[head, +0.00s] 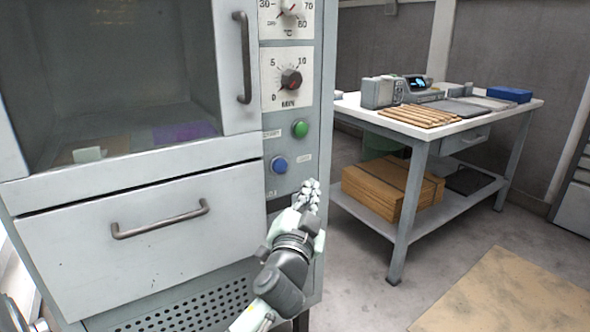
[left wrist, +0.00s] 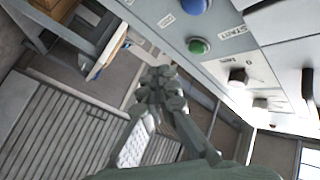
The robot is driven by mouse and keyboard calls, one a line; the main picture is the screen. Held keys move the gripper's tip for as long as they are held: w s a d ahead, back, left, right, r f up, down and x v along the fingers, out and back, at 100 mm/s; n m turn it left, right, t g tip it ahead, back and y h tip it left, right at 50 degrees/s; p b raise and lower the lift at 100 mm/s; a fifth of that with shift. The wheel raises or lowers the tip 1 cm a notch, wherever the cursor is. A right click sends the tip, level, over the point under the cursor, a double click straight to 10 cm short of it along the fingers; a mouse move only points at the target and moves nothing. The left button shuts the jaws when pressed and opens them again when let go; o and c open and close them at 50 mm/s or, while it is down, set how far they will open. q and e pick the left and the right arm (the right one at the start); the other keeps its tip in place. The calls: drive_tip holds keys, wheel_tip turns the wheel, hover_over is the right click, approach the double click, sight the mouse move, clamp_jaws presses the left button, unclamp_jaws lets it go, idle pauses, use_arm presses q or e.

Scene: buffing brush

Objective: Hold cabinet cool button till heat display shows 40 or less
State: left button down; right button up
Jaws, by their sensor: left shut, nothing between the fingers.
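The grey cabinet (head: 230,155) has a control panel on its right side. A blue button (head: 279,165) sits low on the panel, below a green button (head: 300,129); the blue one's label is too small to read. In the left wrist view the green button (left wrist: 199,46) is beside a START label, and the blue button (left wrist: 195,6) is at the top edge. My left gripper (head: 311,188) is shut and empty, below and right of the blue button, apart from it. Its closed fingers (left wrist: 160,78) show in the left wrist view. No heat display readout is visible. My right gripper is out of view.
A minutes dial (head: 291,80) and a °C dial (head: 288,8) are above the buttons. The cabinet has a drawer (head: 150,240) and a dark window (head: 110,70). A workbench (head: 450,125) with boards and a device stands at right. Floor between is clear.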

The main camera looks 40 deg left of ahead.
sight(286, 164)
use_arm(q)
drive_tip(key=shift+a, duration=0.15)
drive_tip(key=shift+w+a+p, duration=0.1)
drive_tip(key=shift+w+a, duration=0.45)
drive_tip(key=shift+a, duration=0.8)
drive_tip(key=shift+w+a+p, duration=0.1)
drive_tip(key=shift+w+a, duration=0.45)
drive_tip(key=shift+a, duration=0.75)
drive_tip(key=shift+w+a+p, duration=0.1)
drive_tip(key=shift+w+a, duration=0.45)
drive_tip(key=shift+a, duration=0.8)
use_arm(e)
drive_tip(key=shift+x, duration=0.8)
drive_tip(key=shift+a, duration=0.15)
use_arm(q)
drive_tip(key=shift+w+a, duration=0.15)
drive_tip(key=shift+a, duration=0.2)
drive_tip(key=shift+w+a, duration=0.2)
drive_tip(key=shift+a, duration=0.35)
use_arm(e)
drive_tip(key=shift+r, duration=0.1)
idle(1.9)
